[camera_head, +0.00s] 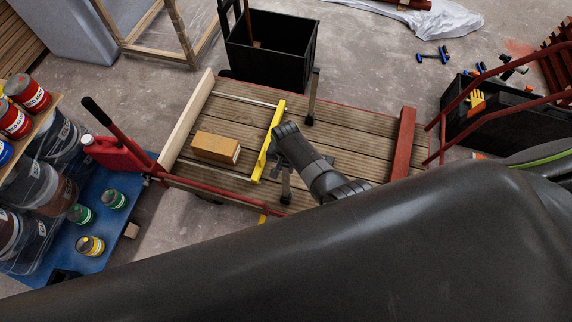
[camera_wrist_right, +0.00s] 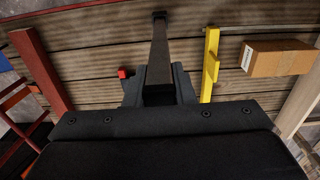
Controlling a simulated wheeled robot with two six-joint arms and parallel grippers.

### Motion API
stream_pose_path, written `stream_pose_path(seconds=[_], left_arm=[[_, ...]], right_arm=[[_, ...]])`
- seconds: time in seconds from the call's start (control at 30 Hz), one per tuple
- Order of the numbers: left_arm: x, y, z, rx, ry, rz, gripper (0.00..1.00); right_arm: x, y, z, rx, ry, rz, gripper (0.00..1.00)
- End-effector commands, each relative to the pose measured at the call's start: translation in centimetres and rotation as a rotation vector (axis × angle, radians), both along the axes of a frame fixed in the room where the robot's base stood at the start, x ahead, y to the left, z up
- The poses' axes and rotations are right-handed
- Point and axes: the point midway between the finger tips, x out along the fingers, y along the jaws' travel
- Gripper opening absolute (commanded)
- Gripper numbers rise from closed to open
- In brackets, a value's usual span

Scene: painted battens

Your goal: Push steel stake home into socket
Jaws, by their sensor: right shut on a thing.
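A grey steel stake (camera_wrist_right: 160,50) runs between the jaws of my right gripper (camera_wrist_right: 160,88) in the wrist view. Its far end meets a small black socket (camera_wrist_right: 160,15). In the head view, the lower part of this stake (camera_head: 286,180) shows below my right wrist, with the black socket (camera_head: 286,198) at its foot. My wrist hides its upper part, and how deep it sits cannot be told. My right gripper (camera_head: 281,160) is shut on the stake and mostly hidden there. My left gripper is not in view.
A second grey stake (camera_head: 314,92) stands in a black foot farther back. A yellow batten (camera_head: 268,140) lies close left of my wrist, with a cardboard box (camera_head: 216,147) beyond. A red batten (camera_head: 403,143) lies right. A black bin (camera_head: 270,60) stands behind the slatted deck.

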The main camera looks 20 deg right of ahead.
Motion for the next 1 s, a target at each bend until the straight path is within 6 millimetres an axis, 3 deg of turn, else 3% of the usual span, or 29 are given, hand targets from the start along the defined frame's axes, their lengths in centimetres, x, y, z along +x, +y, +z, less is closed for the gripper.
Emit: stream_pose_path(seconds=[0.7, 0.73, 0.9, 1.0], left_arm=[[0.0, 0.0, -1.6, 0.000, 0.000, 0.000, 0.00], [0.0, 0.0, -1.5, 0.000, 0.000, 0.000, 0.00], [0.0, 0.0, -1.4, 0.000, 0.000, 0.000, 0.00], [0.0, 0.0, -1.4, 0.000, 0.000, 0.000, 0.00]], right_arm=[[0.1, 0.0, -1.8, 0.000, -0.002, 0.000, 0.00], [0.1, 0.0, -1.7, 0.000, -0.002, 0.000, 0.25], [0.1, 0.0, -1.7, 0.000, -0.001, 0.000, 0.47], [0.0, 0.0, -1.7, 0.000, -0.001, 0.000, 0.48]])
